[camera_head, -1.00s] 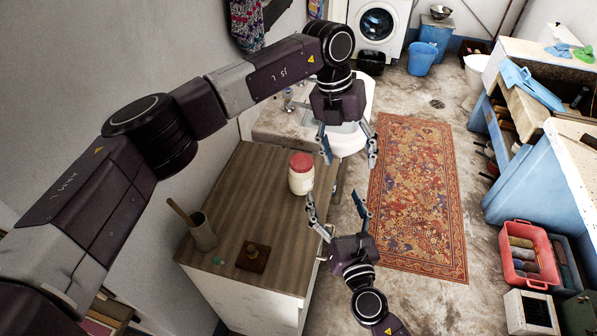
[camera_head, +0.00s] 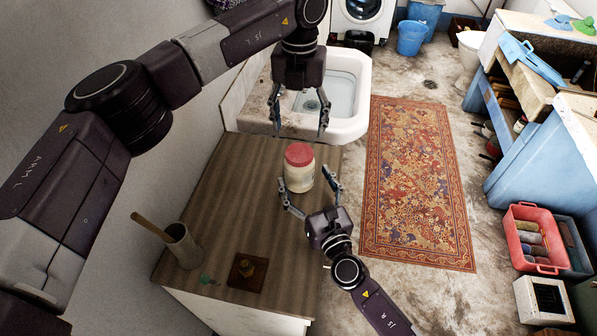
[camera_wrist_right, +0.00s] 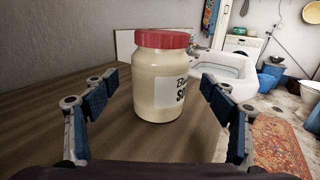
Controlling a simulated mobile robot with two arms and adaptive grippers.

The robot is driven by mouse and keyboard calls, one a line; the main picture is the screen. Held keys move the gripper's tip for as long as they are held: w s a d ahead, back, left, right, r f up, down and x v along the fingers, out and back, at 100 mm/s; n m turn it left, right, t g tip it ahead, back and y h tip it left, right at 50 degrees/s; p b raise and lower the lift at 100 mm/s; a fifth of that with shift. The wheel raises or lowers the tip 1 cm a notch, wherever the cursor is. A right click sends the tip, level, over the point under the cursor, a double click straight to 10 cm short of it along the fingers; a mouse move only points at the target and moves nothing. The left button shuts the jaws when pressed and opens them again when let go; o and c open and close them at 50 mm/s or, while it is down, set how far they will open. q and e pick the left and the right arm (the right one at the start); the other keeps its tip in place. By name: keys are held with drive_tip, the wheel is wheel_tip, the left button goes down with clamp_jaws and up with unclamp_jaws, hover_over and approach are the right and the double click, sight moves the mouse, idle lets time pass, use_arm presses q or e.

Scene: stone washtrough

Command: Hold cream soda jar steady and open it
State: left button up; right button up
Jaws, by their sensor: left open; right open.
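The cream soda jar (camera_head: 298,172) stands upright on the wooden counter top, near its right edge. It is cream-coloured with a red lid (camera_head: 299,154) on top and a white label with dark lettering. In the right wrist view the jar (camera_wrist_right: 160,85) stands ahead between the open fingers, not touching them. My right gripper (camera_head: 311,196) is open just in front of the jar, low and level with its body. My left gripper (camera_head: 299,131) is open and points down above and behind the jar, with its fingers apart and empty.
The counter (camera_head: 210,240) also holds a cup with a wooden stick (camera_head: 183,246) and a small brown block (camera_head: 248,271) at the front. A white sink (camera_head: 345,92) lies behind the jar. A patterned rug (camera_head: 417,180) covers the floor to the right.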

use_arm(q)
drive_tip(key=shift+s, duration=0.1)
use_arm(e)
drive_tip(key=x, duration=0.3)
drive_tip(key=shift+w+a, duration=0.1)
drive_tip(key=shift+w, duration=0.15)
drive_tip(key=shift+w+a, duration=0.15)
drive_tip(key=shift+w, duration=0.25)
drive_tip(key=shift+s, duration=0.1)
